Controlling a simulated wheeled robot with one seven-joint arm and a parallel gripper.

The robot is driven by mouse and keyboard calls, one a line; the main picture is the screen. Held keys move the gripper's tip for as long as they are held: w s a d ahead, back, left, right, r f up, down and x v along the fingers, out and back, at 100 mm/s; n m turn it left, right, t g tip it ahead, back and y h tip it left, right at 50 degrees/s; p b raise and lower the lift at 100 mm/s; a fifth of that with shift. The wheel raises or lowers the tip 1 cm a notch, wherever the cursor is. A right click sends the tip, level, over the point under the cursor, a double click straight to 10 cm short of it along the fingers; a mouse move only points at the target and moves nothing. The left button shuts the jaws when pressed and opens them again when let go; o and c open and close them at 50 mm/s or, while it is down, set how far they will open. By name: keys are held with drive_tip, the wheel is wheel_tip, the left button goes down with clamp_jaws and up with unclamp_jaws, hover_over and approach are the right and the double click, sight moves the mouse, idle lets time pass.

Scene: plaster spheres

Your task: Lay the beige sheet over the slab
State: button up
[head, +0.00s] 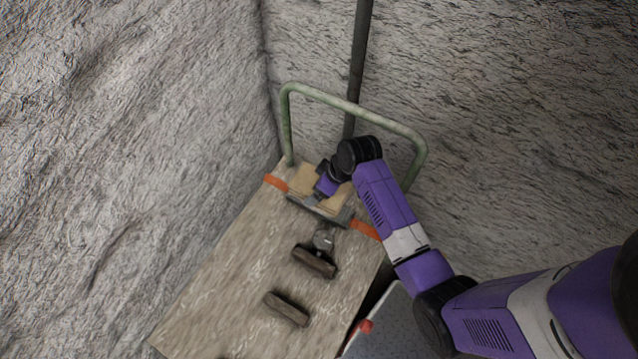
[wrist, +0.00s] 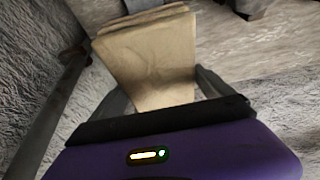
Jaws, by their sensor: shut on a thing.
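The beige sheet (wrist: 155,55) is in the wrist view, folded in layers at its far end, with its near part between my fingers. My gripper (wrist: 160,92) is shut on it. In the head view my gripper (head: 313,200) is low at the far end of the cart top, with beige (head: 338,196) showing on both sides of it. A grey, bar-like edge (head: 341,216) lies just in front of the beige; it may be the slab, but I cannot tell. My arm hides part of this area.
The cart top (head: 235,275) has orange strips (head: 275,182) near its far end and a green rail (head: 350,105) behind. A round grey thing (head: 323,238) and two dark blocks (head: 314,262) (head: 287,309) lie nearer. Rough walls stand left and behind. The near left top is clear.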

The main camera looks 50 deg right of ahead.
drive_tip(key=shift+f+b, duration=1.95)
drive_tip(key=shift+f, duration=0.85)
drive_tip(key=shift+f, duration=0.65)
drive_tip(key=o, duration=1.4)
drive_tip(key=shift+r+p, duration=1.95)
drive_tip(key=shift+r, duration=0.05)
